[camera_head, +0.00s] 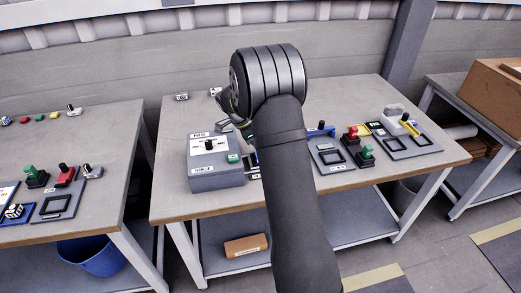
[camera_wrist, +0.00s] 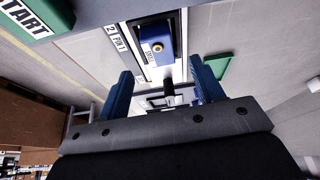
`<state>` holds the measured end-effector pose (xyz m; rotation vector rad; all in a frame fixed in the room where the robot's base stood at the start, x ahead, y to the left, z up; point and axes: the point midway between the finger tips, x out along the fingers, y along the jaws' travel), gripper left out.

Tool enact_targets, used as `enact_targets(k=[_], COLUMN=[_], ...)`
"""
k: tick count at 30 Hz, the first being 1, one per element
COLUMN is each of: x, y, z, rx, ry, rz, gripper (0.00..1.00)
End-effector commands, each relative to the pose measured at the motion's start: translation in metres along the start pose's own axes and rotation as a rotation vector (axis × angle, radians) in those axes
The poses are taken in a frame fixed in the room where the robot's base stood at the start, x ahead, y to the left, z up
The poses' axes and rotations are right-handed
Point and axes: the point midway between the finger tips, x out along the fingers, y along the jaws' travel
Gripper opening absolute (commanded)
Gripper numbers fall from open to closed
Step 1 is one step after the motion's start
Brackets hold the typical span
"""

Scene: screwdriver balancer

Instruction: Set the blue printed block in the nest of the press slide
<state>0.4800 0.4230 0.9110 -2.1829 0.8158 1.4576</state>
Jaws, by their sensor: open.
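In the wrist view a blue block-like piece (camera_wrist: 155,42) with small print and a brass-coloured round spot lies in a pale-edged slot. I cannot tell whether it is the printed block or part of the slide; the nest is not clearly seen. My gripper (camera_wrist: 161,70) is open, its two blue fingers spread below this piece in the picture, with nothing clearly held between them. In the head view my arm covers the middle of the bench and hides most of my gripper and the slide. A small blue part (camera_head: 254,158) shows just beside the arm.
A grey control box (camera_head: 216,178) with a black knob and green button stands left of my arm. To its right are a blue bracket (camera_head: 321,132), dark framed plates (camera_head: 333,157) and red and green-topped knobs (camera_head: 366,153). The front bench strip is clear.

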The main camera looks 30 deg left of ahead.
Motion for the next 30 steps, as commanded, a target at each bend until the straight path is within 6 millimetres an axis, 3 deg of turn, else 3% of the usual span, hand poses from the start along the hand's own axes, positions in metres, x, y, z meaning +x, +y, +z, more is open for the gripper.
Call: enact_targets(k=[6,15,21,30], x=[-0.058,-0.112,-0.124,-0.124], y=[-0.001,0.0,0.0,0.0], z=[0.0,0.0,0.0,0.0], rx=[0.0,0.0,0.0,0.0], ry=[-0.001,0.0,0.0,0.0], rz=[-0.005,-0.001,0.001,0.001], gripper=[0.61,0.61,0.61,0.61])
